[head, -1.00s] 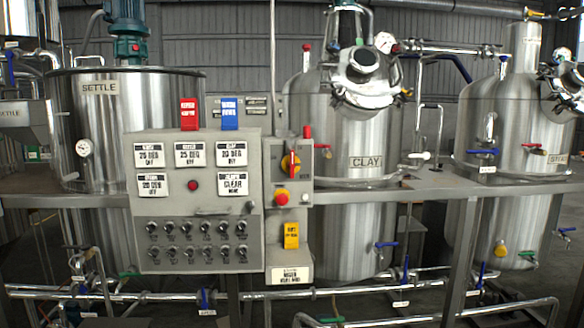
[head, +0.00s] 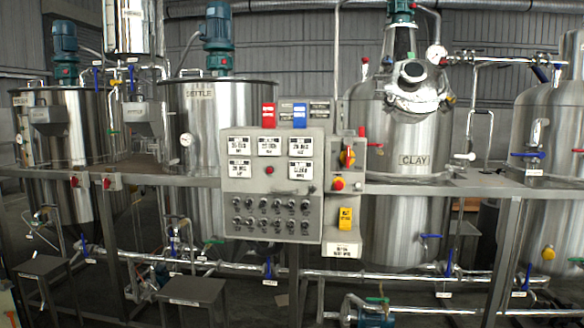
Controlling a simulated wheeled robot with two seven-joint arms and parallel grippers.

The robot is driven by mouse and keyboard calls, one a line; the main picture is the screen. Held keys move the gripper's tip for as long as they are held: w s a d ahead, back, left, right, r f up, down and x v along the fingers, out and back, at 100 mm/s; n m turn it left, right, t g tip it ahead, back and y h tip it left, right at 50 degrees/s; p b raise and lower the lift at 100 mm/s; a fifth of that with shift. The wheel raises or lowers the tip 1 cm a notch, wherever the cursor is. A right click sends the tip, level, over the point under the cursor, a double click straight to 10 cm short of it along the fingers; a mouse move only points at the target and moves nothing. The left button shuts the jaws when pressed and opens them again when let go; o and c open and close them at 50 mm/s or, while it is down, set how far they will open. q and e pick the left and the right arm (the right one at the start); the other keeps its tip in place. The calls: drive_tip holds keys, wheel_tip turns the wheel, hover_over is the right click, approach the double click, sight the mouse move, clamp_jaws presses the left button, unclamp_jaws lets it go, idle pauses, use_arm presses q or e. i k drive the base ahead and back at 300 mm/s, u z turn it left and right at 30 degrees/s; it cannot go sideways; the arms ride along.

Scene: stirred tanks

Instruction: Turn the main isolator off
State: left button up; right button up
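The main isolator looks to be the red and yellow rotary handle (head: 347,157) on the narrow grey box at the right side of the control panel (head: 272,185). Its red handle appears roughly upright, with a slight tilt; its exact setting is too small to read. A red and yellow push button (head: 338,184) sits below it. Neither of my grippers is in view.
A steel rail (head: 440,185) runs across in front of the tanks. The CLAY tank (head: 400,215) stands right of the panel and the SETTLE tank (head: 205,120) behind its left. Low stools (head: 192,289) and pipes (head: 400,280) stand near the floor.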

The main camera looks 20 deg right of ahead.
sight(345, 157)
drive_tip(key=u, duration=1.2)
drive_tip(key=i, duration=0.55)
drive_tip(key=z, duration=0.5)
drive_tip(key=i, duration=2.2)
drive_tip(key=z, duration=1.95)
drive_tip(key=i, duration=0.9)
drive_tip(key=z, duration=0.75)
